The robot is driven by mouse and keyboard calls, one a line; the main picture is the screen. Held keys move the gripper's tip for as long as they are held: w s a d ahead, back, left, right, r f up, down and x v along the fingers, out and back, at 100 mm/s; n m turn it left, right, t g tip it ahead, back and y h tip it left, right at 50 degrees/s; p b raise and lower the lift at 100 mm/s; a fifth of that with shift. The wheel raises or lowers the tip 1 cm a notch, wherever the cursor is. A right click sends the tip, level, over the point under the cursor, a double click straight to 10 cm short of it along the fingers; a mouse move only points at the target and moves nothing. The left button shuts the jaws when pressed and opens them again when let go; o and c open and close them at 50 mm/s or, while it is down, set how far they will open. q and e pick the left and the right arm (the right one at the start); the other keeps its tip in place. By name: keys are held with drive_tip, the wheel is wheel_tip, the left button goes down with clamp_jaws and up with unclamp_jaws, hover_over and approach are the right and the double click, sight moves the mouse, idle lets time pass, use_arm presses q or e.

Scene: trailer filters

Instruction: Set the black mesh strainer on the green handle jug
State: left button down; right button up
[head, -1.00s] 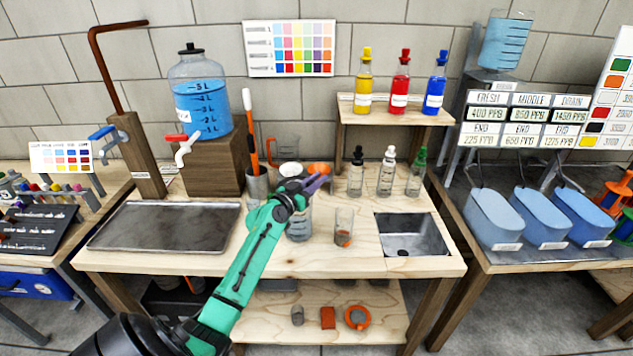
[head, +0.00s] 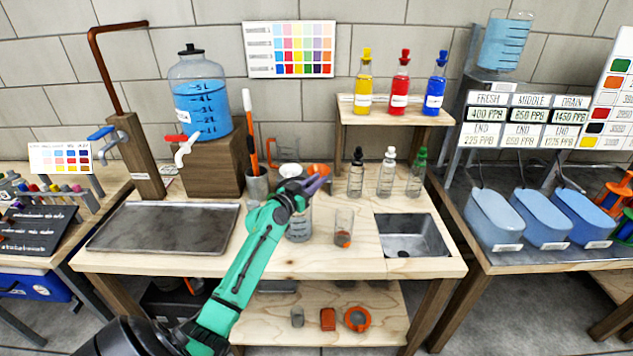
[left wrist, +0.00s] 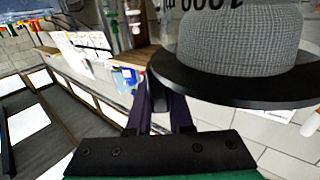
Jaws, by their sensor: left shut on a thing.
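My left gripper (head: 322,182) is over the middle of the table, its purple fingers together. In the left wrist view its fingers (left wrist: 155,105) are at the black rim of the black mesh strainer (left wrist: 235,40), which has a grey mesh bowl. That view is upside down, so the bowl hangs below the rim. Printed figures, seemingly 1000, show by the bowl. A clear jug (head: 299,225) with markings stands under the gripper in the head view, partly covered by it. I see no green handle, and cannot tell whether the strainer touches the jug. My right gripper is out of view.
A jug with an orange handle (head: 270,150) and an orange bowl-shaped thing (head: 318,169) are behind the gripper. Dropper bottles (head: 386,172) stand behind. A metal tray (head: 165,228) lies left.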

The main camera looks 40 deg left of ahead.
use_arm(q)
drive_tip(key=shift+f+b, duration=0.55)
drive_tip(key=c, duration=1.1)
unclamp_jaws()
drive_tip(key=shift+s, duration=0.1)
drive_tip(key=shift+s, duration=2.4)
drive_tip(key=s+b, duration=0.1)
drive_tip(key=s, duration=0.5)
